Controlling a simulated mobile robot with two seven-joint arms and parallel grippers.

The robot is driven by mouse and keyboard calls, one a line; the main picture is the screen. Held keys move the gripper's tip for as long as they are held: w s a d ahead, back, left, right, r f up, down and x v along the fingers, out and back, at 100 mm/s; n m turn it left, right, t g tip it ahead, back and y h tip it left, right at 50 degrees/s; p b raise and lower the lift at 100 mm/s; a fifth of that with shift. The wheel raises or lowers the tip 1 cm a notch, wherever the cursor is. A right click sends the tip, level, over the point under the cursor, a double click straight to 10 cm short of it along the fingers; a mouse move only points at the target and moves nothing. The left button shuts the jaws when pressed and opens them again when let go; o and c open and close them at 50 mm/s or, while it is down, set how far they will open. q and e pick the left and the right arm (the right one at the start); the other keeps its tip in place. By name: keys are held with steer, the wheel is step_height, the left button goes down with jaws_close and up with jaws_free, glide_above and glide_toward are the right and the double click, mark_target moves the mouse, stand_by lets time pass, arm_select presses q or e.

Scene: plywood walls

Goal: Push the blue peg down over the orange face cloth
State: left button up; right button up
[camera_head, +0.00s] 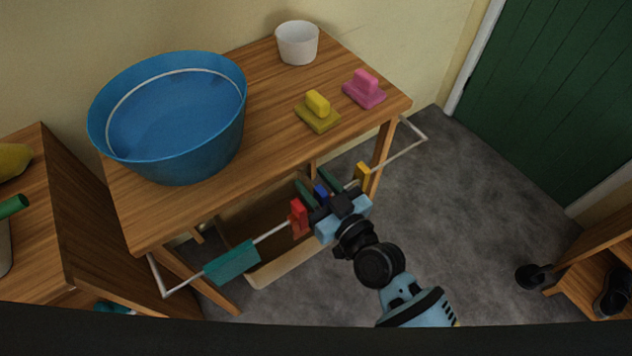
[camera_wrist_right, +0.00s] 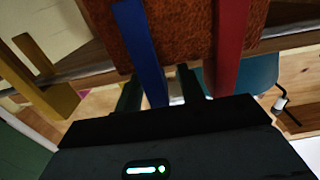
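The blue peg (camera_head: 321,190) stands on the white rail along the table's front; it also shows in the wrist view (camera_wrist_right: 139,45). There it lies in front of the orange face cloth (camera_wrist_right: 182,28), which hangs from the rail. In the head view I cannot make the cloth out behind my gripper. My right gripper (camera_head: 313,180) is at the rail, its dark green fingers on either side of the blue peg. In the wrist view a gap shows between the peg and the right finger, so the gripper (camera_wrist_right: 159,80) looks open. My left gripper is not in view.
A red peg (camera_head: 298,216) and a yellow peg (camera_head: 361,173) flank my gripper on the rail. A teal cloth (camera_head: 231,262) hangs further left. The table (camera_head: 275,140) holds a blue tub (camera_head: 190,160), a white cup (camera_head: 297,45), and yellow and pink blocks.

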mark_target(326, 198)
steer(key=shift+s+d+f, duration=0.1)
steer(key=shift+s+d, duration=0.05)
steer(key=shift+s, duration=0.05)
steer(key=v, duration=0.6)
steer(key=shift+s+d, duration=0.4)
steer(key=shift+s, duration=0.15)
